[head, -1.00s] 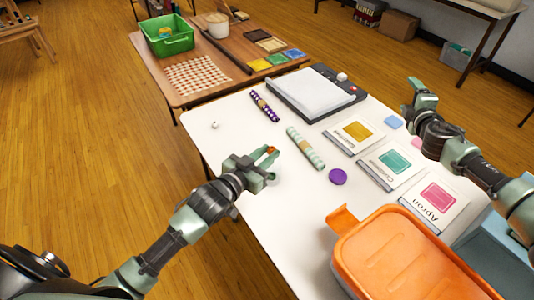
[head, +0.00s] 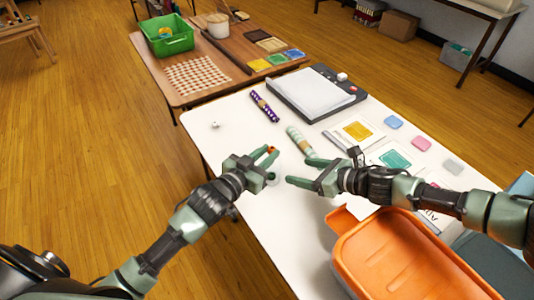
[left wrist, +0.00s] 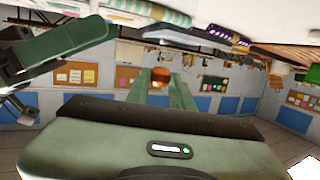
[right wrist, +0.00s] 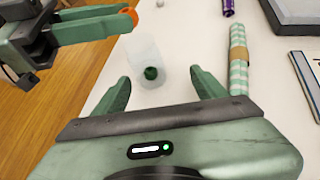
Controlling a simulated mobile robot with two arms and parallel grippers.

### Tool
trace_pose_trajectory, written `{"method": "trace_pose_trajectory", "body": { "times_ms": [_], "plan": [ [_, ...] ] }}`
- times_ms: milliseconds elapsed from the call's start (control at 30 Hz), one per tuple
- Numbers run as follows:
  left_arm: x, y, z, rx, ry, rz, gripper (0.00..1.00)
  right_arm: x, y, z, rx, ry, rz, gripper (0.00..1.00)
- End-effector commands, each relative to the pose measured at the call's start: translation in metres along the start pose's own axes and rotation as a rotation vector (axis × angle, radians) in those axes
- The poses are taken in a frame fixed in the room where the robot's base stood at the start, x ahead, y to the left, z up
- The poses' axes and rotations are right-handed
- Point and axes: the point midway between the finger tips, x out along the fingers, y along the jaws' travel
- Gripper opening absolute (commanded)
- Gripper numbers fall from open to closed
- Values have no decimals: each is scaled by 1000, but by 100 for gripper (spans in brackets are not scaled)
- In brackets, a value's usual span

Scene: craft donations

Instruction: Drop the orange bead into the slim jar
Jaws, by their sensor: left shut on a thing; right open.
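The orange bead (head: 271,149) is pinched at the tips of my left gripper (head: 268,156), above the white table. It also shows in the left wrist view (left wrist: 161,76) and in the right wrist view (right wrist: 133,16). The slim jar (right wrist: 142,50) is clear and upright on the table, with a dark green bead (right wrist: 151,73) low inside it. In the head view the jar is partly hidden beside my left gripper. My right gripper (head: 299,171) is open, low over the table, with its fingers pointing toward the jar. The jar appears ahead of and between its fingertips, apart from them.
A mint-striped roll (head: 299,139) lies close beyond my right gripper. A purple roll (head: 264,106), a paper trimmer (head: 313,93) and cards (head: 354,132) lie farther back. An orange container (head: 400,257) is at the front. A small white bead (head: 215,125) sits near the left edge.

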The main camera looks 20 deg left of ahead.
Motion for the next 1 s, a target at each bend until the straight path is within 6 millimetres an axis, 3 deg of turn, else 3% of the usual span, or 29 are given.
{"method": "trace_pose_trajectory", "body": {
  "times_ms": [100,267,800,1000],
  "plan": [
    [0,0,0,0,0,0,0,1,14,-5,-71,5,39,72],
    [0,0,0,0,0,0,0,7,20,-7,-101,6,54,72],
    [0,0,0,0,0,0,0,80,24,-7,-101,5,52,72],
    [0,0,0,0,0,0,0,97,24,-8,-100,5,51,72]
  ]
}}
